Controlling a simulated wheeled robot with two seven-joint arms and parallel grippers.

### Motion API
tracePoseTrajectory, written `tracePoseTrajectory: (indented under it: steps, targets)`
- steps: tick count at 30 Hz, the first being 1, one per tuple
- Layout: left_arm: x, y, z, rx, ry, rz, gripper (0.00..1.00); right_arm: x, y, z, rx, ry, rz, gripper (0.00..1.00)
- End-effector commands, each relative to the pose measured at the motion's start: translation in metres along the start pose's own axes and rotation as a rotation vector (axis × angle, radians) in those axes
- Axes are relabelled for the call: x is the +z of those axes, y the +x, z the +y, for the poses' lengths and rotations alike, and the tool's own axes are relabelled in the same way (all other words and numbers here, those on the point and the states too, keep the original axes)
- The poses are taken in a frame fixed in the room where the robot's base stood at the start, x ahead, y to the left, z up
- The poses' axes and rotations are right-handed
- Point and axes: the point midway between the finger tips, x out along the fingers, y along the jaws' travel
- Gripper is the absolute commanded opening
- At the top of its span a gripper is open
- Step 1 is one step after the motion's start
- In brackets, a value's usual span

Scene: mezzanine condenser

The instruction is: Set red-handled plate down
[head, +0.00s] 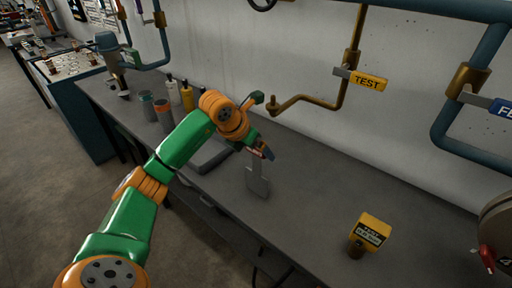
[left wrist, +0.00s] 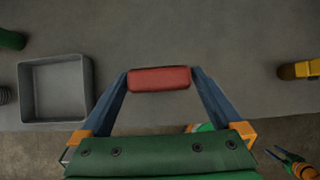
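The red-handled plate (head: 258,183) is a thin grey paddle hanging below my left gripper (head: 265,152), over the grey workbench (head: 310,210). I cannot tell whether its lower edge touches the bench. In the left wrist view its red handle (left wrist: 160,79) lies across between the two blue fingertips of my left gripper (left wrist: 161,76), which meet its ends. The grey plate itself is hard to make out there. My right gripper (left wrist: 280,154) shows small at the lower right of the left wrist view, its fingers apart and empty.
A grey tray (head: 217,154) lies on the bench left of the plate, and bottles (head: 187,96) and cans (head: 163,112) stand behind it. A yellow device (head: 371,232) stands at the right. A brass pipe with a yellow TEST tag (head: 368,80) hangs behind. Bench around the plate's right is clear.

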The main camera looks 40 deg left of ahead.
Motion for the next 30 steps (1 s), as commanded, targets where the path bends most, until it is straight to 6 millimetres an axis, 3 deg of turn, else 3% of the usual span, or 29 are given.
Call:
tracePoseTrajectory:
  steps: [4,7,15,18,22,30]
  targets:
    - [0.0,-0.002,0.0,0.0,0.0,-0.001,1.0,0.0,0.0,0.0,0.0,0.0,0.0,0.5]
    - [0.001,-0.014,0.0,0.0,0.001,-0.005,1.0,0.0,0.003,0.0,0.001,0.0,0.0,0.5]
    - [0.001,-0.089,0.0,0.002,0.001,-0.005,1.0,0.001,0.009,0.001,0.001,-0.001,0.0,0.5]
    - [0.002,-0.109,0.0,0.001,0.0,-0.004,1.0,0.001,0.007,0.001,0.001,-0.001,0.0,0.5]
    - [0.001,-0.12,0.0,0.0,0.0,0.0,1.0,0.001,0.007,0.001,0.001,-0.001,-0.001,0.5]
    - [0.0,-0.121,0.0,0.0,0.0,0.001,1.0,0.001,0.007,0.001,0.002,-0.001,-0.001,0.5]
